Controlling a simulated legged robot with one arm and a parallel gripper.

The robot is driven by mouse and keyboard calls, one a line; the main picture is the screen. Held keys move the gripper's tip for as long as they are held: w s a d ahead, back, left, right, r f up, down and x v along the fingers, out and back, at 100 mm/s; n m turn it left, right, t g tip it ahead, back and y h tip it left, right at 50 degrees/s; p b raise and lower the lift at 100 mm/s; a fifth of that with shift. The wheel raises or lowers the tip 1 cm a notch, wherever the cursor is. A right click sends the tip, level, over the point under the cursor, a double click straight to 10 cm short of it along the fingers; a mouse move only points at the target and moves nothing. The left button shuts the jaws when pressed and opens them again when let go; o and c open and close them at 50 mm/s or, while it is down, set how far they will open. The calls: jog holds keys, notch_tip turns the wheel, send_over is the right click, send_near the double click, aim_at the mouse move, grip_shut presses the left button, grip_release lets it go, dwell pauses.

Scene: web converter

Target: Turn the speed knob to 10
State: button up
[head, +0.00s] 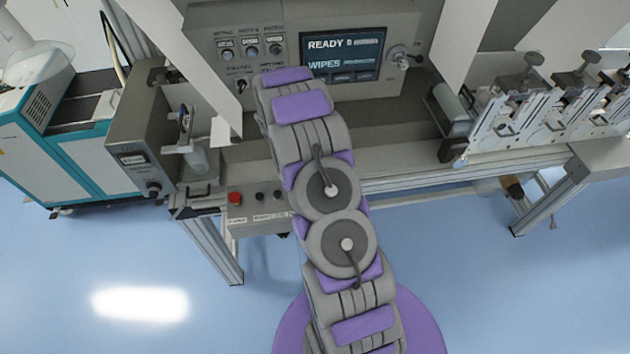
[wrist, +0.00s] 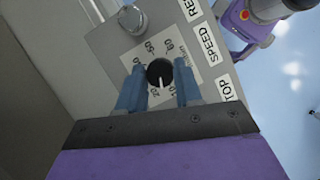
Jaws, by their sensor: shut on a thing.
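The speed knob (wrist: 160,72) is a round black knob with a white pointer mark in the wrist view. The mark points toward the bottom of the picture, with a number that looks like 20 near that side. Printed dial numbers ring the knob, partly covered by my fingers. The label SPEED (wrist: 209,45) is beside the dial. My gripper (wrist: 159,86) has its two blue fingers on either side of the knob, shut on it. In the head view my arm hides my gripper, and I cannot make out the knob there.
A metal switch (wrist: 131,19) sits above the dial, with partly cut-off labels nearby. The head view shows a display panel (head: 342,55) reading READY, a red button (head: 234,198) on a low box, and metal clamps (head: 530,95) at right. Blue floor (head: 450,270) is open in front.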

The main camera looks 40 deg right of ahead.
jog(key=shift+n+t+h+p, duration=0.5)
jog(key=shift+n+p, duration=0.15)
jog(key=shift+n, duration=0.95)
jog(key=shift+w+n, duration=0.1)
jog(key=shift+n, duration=0.2)
jog(key=o, duration=1)
jog(key=v, duration=1.7)
jog(key=shift+a+r+p, duration=0.1)
jog(key=shift+r+p, duration=0.1)
jog(key=shift+p, duration=0.15)
